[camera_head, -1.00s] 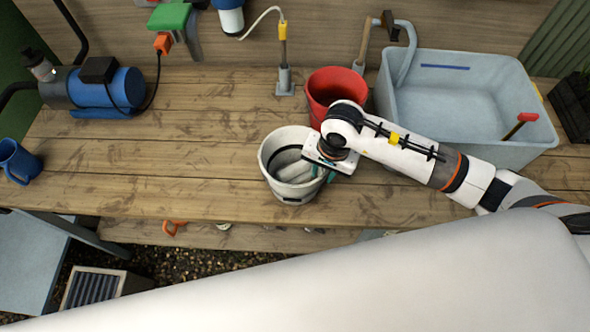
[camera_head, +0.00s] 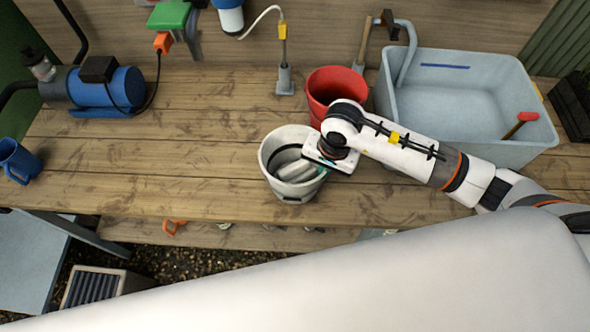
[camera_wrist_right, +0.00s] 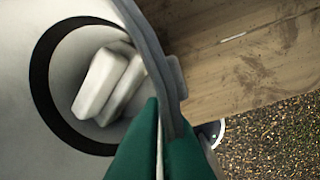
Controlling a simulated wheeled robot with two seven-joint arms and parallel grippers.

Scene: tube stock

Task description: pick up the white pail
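The white pail (camera_head: 292,192) stands upright on the wooden bench, near the front edge. Pale block-like pieces (camera_wrist_right: 105,85) lie inside it. My right gripper (camera_head: 318,172) is at the pail's right rim, its wrist hiding part of that rim. In the right wrist view its green fingers (camera_wrist_right: 160,112) are drawn together on the rim of the pail (camera_wrist_right: 147,45), one finger on the inside and one on the outside. My left gripper is not in view.
A red bucket (camera_head: 322,108) stands just behind the pail, and a pale blue basin (camera_head: 500,155) is at the right. A blue pump (camera_head: 122,88) and a blue mug (camera_head: 18,162) are at the left. The bench left of the pail is clear.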

